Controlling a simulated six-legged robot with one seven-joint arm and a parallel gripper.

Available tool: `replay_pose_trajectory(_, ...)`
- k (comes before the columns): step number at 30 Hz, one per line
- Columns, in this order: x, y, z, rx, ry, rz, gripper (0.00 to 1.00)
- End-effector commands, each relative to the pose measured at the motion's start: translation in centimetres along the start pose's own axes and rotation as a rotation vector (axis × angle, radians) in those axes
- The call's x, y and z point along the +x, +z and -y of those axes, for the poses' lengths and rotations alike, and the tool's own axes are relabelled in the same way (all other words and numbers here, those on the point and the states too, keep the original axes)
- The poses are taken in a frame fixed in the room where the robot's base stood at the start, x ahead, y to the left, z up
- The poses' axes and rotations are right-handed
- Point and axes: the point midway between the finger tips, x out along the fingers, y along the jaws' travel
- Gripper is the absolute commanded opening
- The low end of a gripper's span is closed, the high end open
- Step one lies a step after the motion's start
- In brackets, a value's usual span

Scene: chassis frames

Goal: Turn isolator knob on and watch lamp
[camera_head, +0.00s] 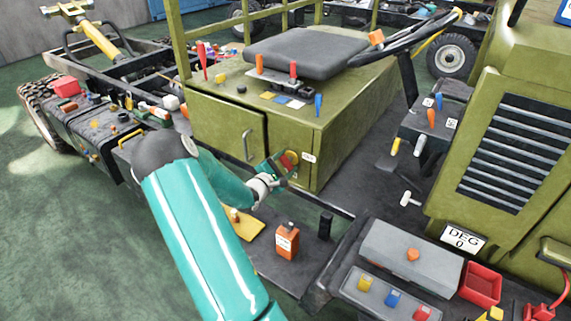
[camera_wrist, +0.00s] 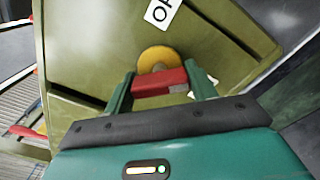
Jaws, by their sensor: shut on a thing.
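The isolator knob is a red bar (camera_wrist: 160,84) in front of a round yellow disc (camera_wrist: 157,59), on the olive-green cabinet (camera_head: 330,135) below the seat. My gripper (camera_wrist: 159,88) has one finger on each side of the red bar and is shut on it. In the head view my gripper (camera_head: 283,166) is at the cabinet's front lower corner and hides most of the knob. A white label (camera_wrist: 163,12) with black letters, cut off by the frame edge, is beside the knob. I cannot tell for sure which thing is the lamp, or whether it is lit.
An orange box (camera_head: 287,241) and a black post (camera_head: 325,225) stand on the chassis below my gripper. A grey box (camera_head: 411,252) and a red bin (camera_head: 481,284) are at the lower right. Levers and a black seat (camera_head: 306,50) top the cabinet.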

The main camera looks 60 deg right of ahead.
Motion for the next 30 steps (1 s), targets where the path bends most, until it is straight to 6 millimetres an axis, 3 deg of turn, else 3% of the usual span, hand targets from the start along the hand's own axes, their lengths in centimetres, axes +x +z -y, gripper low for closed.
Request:
replay_pose_trajectory(18,-0.09,-0.07,0.08,0.553,-0.002,-0.001,0.34)
replay_pose_trajectory(30,-0.14,-0.12,0.03,0.732,-0.002,-0.002,0.34)
